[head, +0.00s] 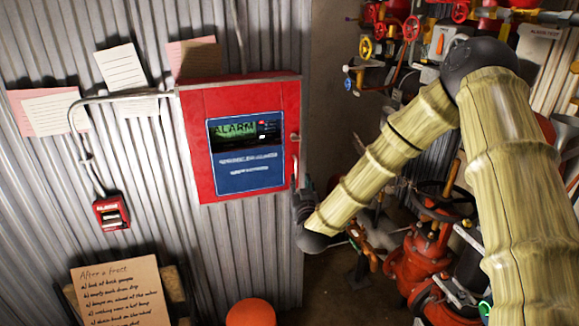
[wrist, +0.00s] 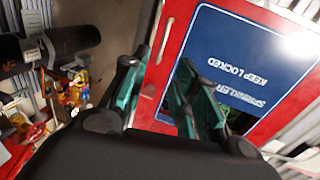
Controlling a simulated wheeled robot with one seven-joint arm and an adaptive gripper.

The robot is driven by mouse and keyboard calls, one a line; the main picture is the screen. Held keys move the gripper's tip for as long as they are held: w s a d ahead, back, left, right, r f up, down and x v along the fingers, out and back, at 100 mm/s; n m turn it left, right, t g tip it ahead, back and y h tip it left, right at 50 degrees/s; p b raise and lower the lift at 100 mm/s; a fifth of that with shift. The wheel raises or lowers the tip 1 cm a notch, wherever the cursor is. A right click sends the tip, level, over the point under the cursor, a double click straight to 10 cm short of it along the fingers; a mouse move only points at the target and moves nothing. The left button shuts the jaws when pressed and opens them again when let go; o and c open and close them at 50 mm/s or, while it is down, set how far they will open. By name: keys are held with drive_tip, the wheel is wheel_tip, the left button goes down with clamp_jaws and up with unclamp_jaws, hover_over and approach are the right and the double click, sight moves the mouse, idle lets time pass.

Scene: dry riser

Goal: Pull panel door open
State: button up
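The red panel door (head: 195,125) is on the corrugated wall in the head view and looks shut. It carries a blue and black "ALARM" sign. Its slim pale handle (head: 295,172) is upright near the right edge. My gripper (head: 302,196) is just below and right of the handle, small and partly hidden by my wrist. In the wrist view the panel door (wrist: 188,22) fills the upper right and the handle (wrist: 165,40) shows ahead of the gap between my fingers. My gripper (wrist: 158,78) is open there, its green-sided fingers apart. I cannot tell whether a finger touches the door.
A conduit (head: 125,95) runs from the panel to a small red alarm box (head: 111,212) at left. Red valves and pipes (head: 420,255) crowd the right side behind my arm. A cardboard note (head: 118,290) and an orange rounded object (head: 250,313) are below.

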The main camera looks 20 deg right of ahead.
sight(296, 167)
drive_tip(key=w+p, duration=0.1)
drive_tip(key=w, duration=0.2)
drive_tip(key=w+d+p, duration=0.1)
drive_tip(key=w, duration=0.2)
drive_tip(key=w+p, duration=0.2)
drive_tip(key=w, duration=0.2)
drive_tip(key=shift+w+d+f, duration=0.1)
drive_tip(key=shift+d, duration=0.2)
clamp_jaws()
